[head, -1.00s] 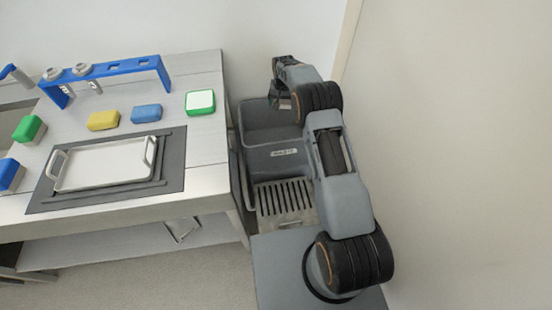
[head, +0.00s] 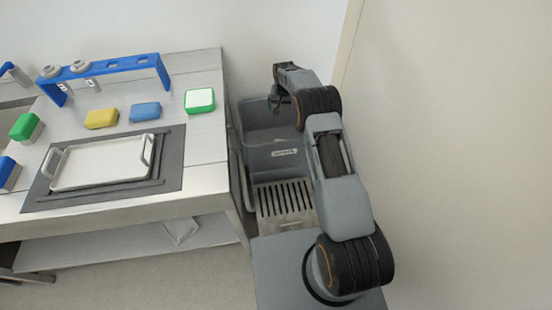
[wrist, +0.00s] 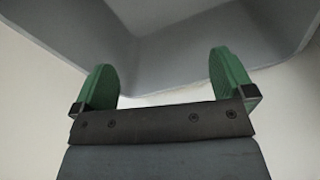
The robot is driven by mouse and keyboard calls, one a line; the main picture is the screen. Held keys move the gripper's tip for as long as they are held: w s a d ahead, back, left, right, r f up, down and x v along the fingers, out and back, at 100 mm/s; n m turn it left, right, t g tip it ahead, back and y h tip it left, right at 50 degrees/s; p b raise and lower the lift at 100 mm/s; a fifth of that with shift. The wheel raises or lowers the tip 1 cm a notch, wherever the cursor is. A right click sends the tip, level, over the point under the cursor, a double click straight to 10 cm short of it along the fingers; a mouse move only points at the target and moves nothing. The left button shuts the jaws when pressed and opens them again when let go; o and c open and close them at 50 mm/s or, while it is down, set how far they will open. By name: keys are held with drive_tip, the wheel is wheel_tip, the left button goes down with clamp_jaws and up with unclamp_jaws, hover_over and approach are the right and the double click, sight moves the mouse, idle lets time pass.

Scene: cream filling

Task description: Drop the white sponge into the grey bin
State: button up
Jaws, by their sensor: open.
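No loose all-white sponge shows. A white-topped block with a green edge (head: 200,100) lies on the right end of the steel table; I cannot tell if it is the white sponge. The grey bin (head: 250,190) stands on the floor to the right of the table, and its grey wall (wrist: 190,35) also shows in the wrist view. My gripper (head: 279,98) is at the bin's far end, above it. In the wrist view my gripper (wrist: 164,80) has its green fingers wide apart with nothing between them. My arm hides the bin's right part.
A white tray (head: 100,165) sits in front. Green (head: 26,127) and blue (head: 8,172) blocks are at the left. A wall is close on the right.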

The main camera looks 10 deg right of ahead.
wheel_tip(320, 180, up, 14)
drive_tip(key=s, duration=0.1)
drive_tip(key=shift+s+a+f+p, duration=0.2)
drive_tip(key=shift+s+f+p, duration=0.05)
drive_tip(key=shift+s+p, duration=0.05)
idle(0.6)
